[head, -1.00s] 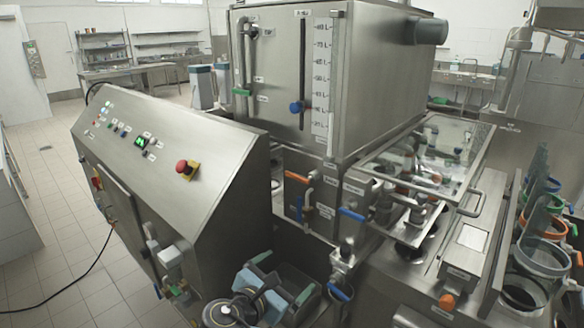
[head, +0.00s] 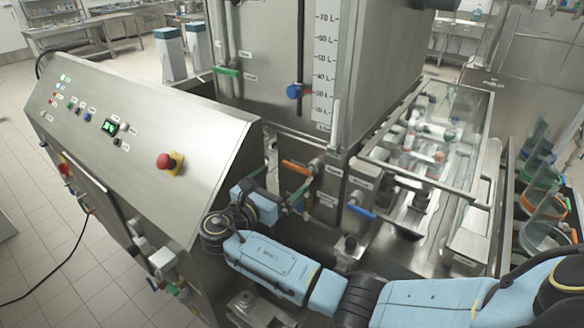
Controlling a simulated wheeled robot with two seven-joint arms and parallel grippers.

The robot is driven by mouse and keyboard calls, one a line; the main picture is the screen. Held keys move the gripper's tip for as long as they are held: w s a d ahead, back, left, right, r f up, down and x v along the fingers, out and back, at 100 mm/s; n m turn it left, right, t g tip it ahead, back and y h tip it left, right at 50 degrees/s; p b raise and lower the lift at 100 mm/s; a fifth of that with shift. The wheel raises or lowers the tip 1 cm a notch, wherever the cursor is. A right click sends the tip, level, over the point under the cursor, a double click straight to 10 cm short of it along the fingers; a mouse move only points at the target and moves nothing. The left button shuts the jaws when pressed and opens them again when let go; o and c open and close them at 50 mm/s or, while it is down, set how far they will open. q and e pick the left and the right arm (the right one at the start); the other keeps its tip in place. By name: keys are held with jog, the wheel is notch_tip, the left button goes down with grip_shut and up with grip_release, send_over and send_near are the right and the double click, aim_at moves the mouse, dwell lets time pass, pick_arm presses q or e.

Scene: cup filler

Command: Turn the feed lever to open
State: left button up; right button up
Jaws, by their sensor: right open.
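Several valve levers sit on the steel machine's front below the tank, and their small labels are too small to read, so I cannot tell which is the feed lever. An orange lever (head: 297,168) sticks out to the left below the tank. A blue lever (head: 361,211) is lower and to its right. A green-handled lever (head: 298,196) is just below the orange one, partly hidden by my right gripper. My right gripper (head: 294,201) is open, with its fingers close beside this green handle; contact is unclear. My left gripper is not in view.
A sloped control panel (head: 150,125) with a red emergency button (head: 166,161) stands left of my right arm. The tank (head: 385,70) carries a level scale and a blue knob (head: 294,91). A glass-covered bay (head: 440,125) and cup tubes (head: 545,200) are at right.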

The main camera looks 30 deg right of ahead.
aim_at(295, 169)
jog(key=x, duration=0.4)
jog(key=shift+d+r, duration=0.15)
jog(key=shift+d, duration=0.05)
jog(key=shift+w+d, duration=0.3)
jog(key=shift+d, duration=0.3)
